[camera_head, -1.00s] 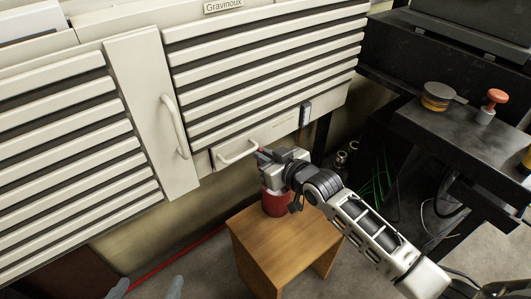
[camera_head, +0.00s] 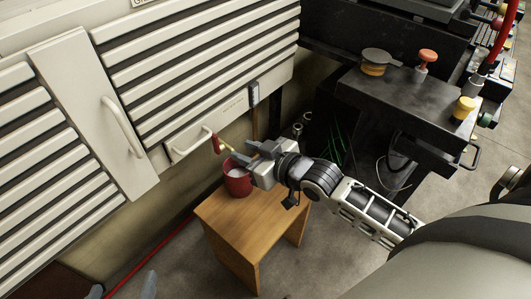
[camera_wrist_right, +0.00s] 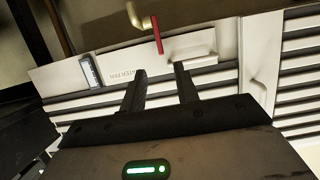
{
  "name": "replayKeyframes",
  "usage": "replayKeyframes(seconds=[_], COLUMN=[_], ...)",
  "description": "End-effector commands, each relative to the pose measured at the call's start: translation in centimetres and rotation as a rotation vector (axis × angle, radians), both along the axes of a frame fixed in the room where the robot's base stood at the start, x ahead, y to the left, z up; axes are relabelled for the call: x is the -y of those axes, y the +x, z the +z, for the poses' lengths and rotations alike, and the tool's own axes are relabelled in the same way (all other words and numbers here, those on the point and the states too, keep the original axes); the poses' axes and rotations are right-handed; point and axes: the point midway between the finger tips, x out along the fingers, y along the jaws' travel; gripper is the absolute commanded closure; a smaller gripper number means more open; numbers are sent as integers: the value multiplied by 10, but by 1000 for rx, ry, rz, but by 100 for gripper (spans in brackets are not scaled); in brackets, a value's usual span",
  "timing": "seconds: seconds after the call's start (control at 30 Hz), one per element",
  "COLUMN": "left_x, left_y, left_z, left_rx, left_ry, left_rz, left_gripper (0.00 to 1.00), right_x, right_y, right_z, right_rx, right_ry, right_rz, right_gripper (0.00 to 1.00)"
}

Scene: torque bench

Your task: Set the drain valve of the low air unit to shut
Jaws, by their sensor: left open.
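The drain valve shows as a red lever (camera_head: 216,143) on a short brass pipe (camera_head: 228,148), under the lower edge of the pale louvred unit (camera_head: 195,85). The red lever (camera_wrist_right: 157,35) and brass pipe (camera_wrist_right: 140,16) also show in the right wrist view, beyond my fingers. My right gripper (camera_head: 244,152) is just right of the valve and apart from it. Its fingers (camera_wrist_right: 158,80) are spread with nothing between them. My left gripper (camera_head: 123,288) shows only as two separated grey fingertips at the bottom left, far from the valve.
A red bucket (camera_head: 238,184) stands below the valve on a wooden stool (camera_head: 240,223). A white handle (camera_head: 192,148) is just left of the lever. A black bench (camera_head: 415,95) with knobs stands at the right. Bare floor (camera_head: 190,270) lies around the stool.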

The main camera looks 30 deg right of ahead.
Motion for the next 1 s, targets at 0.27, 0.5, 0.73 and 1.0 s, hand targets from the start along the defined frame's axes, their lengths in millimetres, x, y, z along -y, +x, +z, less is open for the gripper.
replayKeyframes(seconds=[0.27, 0.5, 0.73, 1.0], left_x=[0, -1, -1, -1], left_y=[0, 4, 4, 3], left_z=[0, 3, 3, 9], left_rx=[-17, -6, -6, -9], left_ry=[-2, -3, -3, -3], left_rz=[6, 8, 8, 8], left_gripper=[15, 15, 15, 15], right_x=[16, 19, 19, 15], right_y=[-45, -53, -53, -58], right_z=[16, 19, 19, 19], right_rx=[0, 1, 1, -15], right_ry=[-1, -1, -1, 5], right_rz=[0, 0, 0, -5], right_gripper=[69, 69, 69, 69])
